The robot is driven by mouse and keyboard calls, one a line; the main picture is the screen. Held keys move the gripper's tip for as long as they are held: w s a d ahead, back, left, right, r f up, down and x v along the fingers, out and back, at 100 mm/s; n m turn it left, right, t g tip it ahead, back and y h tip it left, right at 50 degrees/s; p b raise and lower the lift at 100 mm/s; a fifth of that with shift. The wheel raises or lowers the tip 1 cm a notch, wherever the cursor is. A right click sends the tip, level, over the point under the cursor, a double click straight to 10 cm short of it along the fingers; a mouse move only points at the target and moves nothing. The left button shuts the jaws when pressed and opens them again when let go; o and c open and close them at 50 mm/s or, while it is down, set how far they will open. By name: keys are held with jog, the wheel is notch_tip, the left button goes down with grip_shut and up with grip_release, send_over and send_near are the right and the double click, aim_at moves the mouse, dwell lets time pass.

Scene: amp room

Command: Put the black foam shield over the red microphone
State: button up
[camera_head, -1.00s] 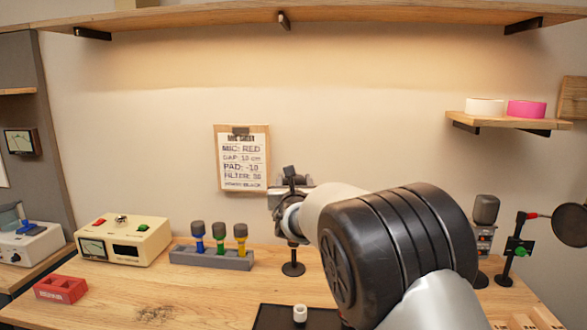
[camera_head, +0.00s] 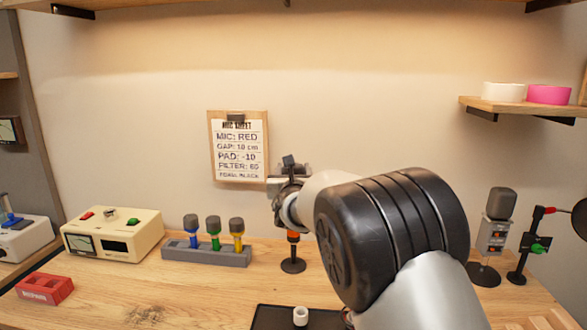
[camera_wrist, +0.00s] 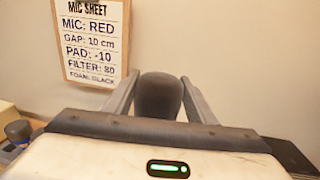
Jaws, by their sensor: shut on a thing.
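My gripper (camera_head: 287,190) is at the middle of the head view, partly hidden by my own arm. In the wrist view, the black foam shield (camera_wrist: 160,97) stands between the two fingers, which are shut on it. Below my gripper in the head view, a short orange-red part, seemingly the red microphone (camera_head: 293,237), shows on a thin black stand with a round base (camera_head: 293,266). Its upper end is hidden behind my gripper. I cannot tell whether the foam touches it.
A grey rack (camera_head: 205,256) with blue, green and yellow capped pieces stands left. Beyond it are a cream meter box (camera_head: 112,237) and a red block (camera_head: 44,289). A dark tray (camera_head: 268,318) holds a white ring (camera_head: 301,316). A foam-topped unit (camera_head: 493,235) stands right. A clipboard (camera_head: 239,175) hangs behind.

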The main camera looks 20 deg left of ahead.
jog(key=shift+f+b, duration=2.75)
jog(key=shift+f, duration=0.1)
jog(key=o, duration=1.1)
jog(key=shift+o, duration=0.2)
jog(key=v, duration=1.7)
jog(key=shift+s+b, duration=0.2)
jog(key=shift+b, duration=0.1)
jog(key=shift+d, duration=0.1)
